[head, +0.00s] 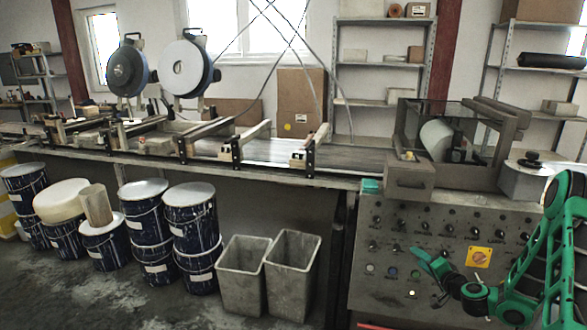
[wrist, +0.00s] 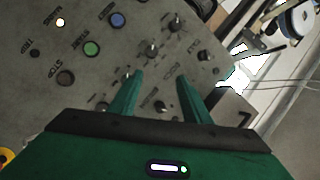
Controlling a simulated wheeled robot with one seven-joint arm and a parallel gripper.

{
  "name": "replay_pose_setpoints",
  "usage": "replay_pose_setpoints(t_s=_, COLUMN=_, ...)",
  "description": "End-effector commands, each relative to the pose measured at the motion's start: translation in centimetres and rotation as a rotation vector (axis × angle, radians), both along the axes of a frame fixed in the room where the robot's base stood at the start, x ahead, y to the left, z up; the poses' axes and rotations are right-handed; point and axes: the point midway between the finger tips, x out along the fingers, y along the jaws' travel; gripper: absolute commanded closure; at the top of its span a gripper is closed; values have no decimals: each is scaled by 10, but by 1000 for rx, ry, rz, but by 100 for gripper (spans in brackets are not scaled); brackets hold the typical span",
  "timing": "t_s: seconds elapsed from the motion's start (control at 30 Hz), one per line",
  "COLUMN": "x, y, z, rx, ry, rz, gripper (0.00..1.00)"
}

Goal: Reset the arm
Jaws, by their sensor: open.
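My green gripper (head: 432,263) is in front of the control panel at the lower right of the head view. In the wrist view my gripper (wrist: 158,80) shows two green fingers held apart, with nothing between them. The grey control panel (head: 385,262) carries rows of black knobs and several coloured buttons. The wrist view shows the panel tilted, with a green button (wrist: 91,48), a blue button (wrist: 117,20) and a lit white button (wrist: 60,22). I cannot tell whether the fingertips touch the panel.
A conveyor line (head: 260,152) runs along the wall, left of the panel. Two grey bins (head: 291,270) and several dark paint drums (head: 190,225) stand on the floor below it. A glass-sided machine (head: 410,175) sits above the panel. The floor in front is clear.

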Motion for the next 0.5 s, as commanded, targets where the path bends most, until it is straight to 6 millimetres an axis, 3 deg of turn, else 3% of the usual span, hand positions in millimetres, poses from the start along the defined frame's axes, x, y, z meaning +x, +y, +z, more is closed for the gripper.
replay_pose_setpoints(t_s=0.03, x=0, y=11, z=14, rx=-42, ry=15, rz=53, gripper=56)
replay_pose_setpoints(t_s=0.2, x=-16, y=44, z=39, rx=-164, ry=107, rz=216, gripper=56)
replay_pose_setpoints(t_s=0.5, x=-70, y=71, z=75, rx=-361, ry=317, rz=416, gripper=56)
